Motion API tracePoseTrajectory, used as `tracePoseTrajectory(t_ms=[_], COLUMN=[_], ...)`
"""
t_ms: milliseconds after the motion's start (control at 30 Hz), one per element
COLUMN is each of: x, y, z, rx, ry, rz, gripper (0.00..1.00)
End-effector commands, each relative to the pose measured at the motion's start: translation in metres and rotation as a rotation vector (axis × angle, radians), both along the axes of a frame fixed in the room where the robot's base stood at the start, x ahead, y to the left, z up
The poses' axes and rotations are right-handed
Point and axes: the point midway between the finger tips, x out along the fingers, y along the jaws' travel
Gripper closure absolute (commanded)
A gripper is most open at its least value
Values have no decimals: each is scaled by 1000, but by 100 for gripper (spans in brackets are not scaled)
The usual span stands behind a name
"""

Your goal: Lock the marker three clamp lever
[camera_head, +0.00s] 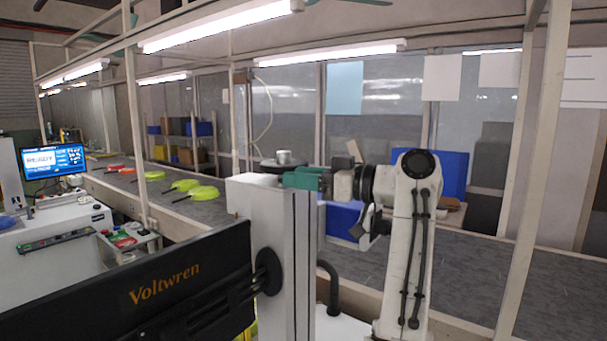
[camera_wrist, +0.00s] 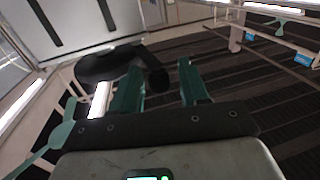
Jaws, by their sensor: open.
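My gripper (camera_head: 306,179) is in the middle of the head view, its teal fingers pointing left, level with the top of a pale upright column. In the wrist view the two teal fingers (camera_wrist: 162,88) stand apart with no object held between them. A black rounded part (camera_wrist: 112,63) shows behind and left of the fingers in the wrist view; I cannot tell what it is or whether it touches them. I cannot make out a clamp lever or a marker three in either view.
The conveyor (camera_head: 470,285) runs behind my arm, with green pans (camera_head: 203,193) and orange pans at the left. A lit monitor (camera_head: 54,161) stands over a white machine. Small controls (camera_head: 122,238) lie beside it. A white post (camera_head: 537,150) rises at the right.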

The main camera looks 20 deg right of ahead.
Motion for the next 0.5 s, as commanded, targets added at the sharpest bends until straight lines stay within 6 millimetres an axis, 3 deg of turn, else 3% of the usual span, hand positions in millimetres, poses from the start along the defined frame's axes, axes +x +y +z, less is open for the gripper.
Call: tracePoseTrajectory(t_ms=[200,500], x=[0,0], y=[0,0], z=[0,0], rx=[0,0], ry=[0,0], rz=[-1,-1], gripper=[56,83])
